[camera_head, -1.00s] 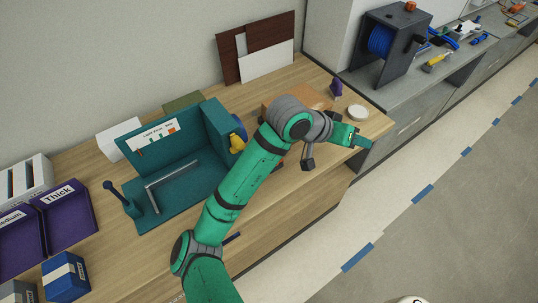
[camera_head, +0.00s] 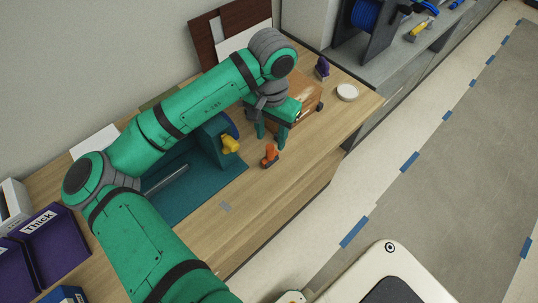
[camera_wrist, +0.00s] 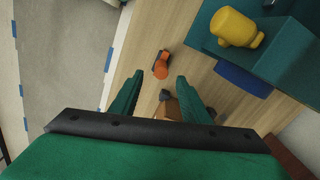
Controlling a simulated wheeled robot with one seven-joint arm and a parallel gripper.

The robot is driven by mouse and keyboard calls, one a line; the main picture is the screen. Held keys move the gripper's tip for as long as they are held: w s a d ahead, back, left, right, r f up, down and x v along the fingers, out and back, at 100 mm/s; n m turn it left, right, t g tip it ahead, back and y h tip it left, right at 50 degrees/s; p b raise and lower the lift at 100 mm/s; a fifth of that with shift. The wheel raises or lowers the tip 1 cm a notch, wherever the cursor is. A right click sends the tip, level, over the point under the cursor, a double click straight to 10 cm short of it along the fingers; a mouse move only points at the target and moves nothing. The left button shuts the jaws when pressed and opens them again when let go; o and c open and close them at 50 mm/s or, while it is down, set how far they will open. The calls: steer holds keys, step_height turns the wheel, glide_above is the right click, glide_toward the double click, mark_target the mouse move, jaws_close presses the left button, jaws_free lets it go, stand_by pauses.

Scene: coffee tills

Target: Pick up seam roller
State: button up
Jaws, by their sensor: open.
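A small orange tool with a dark end (camera_head: 269,156), which looks like the seam roller, lies on the wooden bench near its front edge. It also shows in the wrist view (camera_wrist: 161,66), just beyond my fingertips and roughly in line with the gap between them. My gripper (camera_head: 270,137) is open and points down above the bench, close behind the orange tool. In the wrist view the two green fingers (camera_wrist: 160,77) are spread with nothing gripped between them. The tool's fine detail is too small to tell.
A teal stand with a yellow part (camera_head: 230,145) is left of the gripper. A brown box (camera_head: 299,102) is close behind it. A purple item (camera_head: 322,68) and a white disc (camera_head: 347,92) are at the back right. Bare bench lies in front.

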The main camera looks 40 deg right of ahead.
mark_target(270, 146)
steer(key=shift+w+d+f, duration=0.1)
steer(key=shift+w+f, duration=0.05)
steer(key=shift+f, duration=3.85)
steer(key=shift+c, duration=0.3)
jaws_close()
